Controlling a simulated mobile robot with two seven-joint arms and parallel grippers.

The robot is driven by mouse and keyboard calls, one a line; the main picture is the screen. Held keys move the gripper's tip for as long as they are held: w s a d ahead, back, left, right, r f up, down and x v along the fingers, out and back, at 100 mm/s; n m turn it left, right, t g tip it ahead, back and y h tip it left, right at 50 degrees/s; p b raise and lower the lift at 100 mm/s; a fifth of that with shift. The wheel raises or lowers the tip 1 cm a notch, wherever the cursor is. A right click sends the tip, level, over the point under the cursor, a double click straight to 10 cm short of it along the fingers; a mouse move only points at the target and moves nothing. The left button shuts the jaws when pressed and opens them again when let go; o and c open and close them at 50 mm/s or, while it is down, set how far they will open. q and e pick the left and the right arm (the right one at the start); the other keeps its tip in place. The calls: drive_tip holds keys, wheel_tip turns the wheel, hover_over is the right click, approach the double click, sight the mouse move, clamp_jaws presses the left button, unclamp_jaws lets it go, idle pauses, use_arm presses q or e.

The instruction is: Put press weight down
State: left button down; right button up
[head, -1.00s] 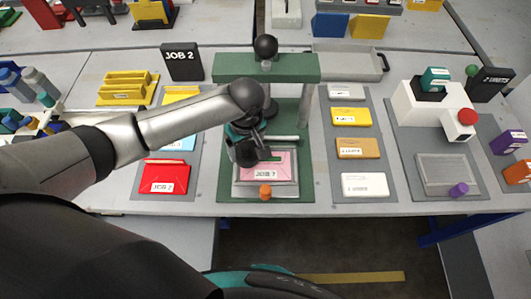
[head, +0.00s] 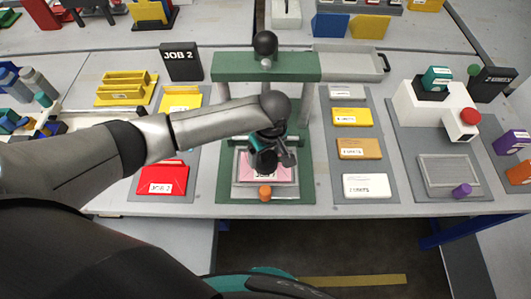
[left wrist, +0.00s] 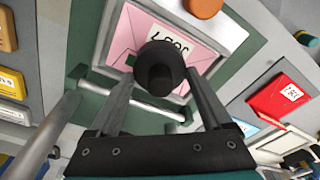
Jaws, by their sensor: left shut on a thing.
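My left gripper (head: 268,160) is over the green press base (head: 226,185) in the head view. In the left wrist view it is shut on a black, round-ended press weight (left wrist: 160,68) between its two fingers. A pink envelope (head: 284,174) with a JOB label lies below in the grey tray (head: 240,190), partly hidden by the gripper. The envelope also shows behind the weight in the left wrist view (left wrist: 130,35). I cannot tell whether the weight touches the envelope. My right gripper is out of view.
The green press beam (head: 232,67) with a black ball on top stands behind the gripper. An orange knob (head: 265,192) is at the tray's front. A red envelope (head: 162,179) lies left; a grey board with several labelled blocks (head: 354,149) lies right.

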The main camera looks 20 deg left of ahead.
sight(269, 163)
use_arm(q)
unclamp_jaws()
drive_tip(key=shift+f, duration=0.1)
wheel_tip(269, 163, up, 12)
drive_tip(key=s+d+p, duration=0.1)
drive_tip(key=p, duration=0.2)
idle(0.3)
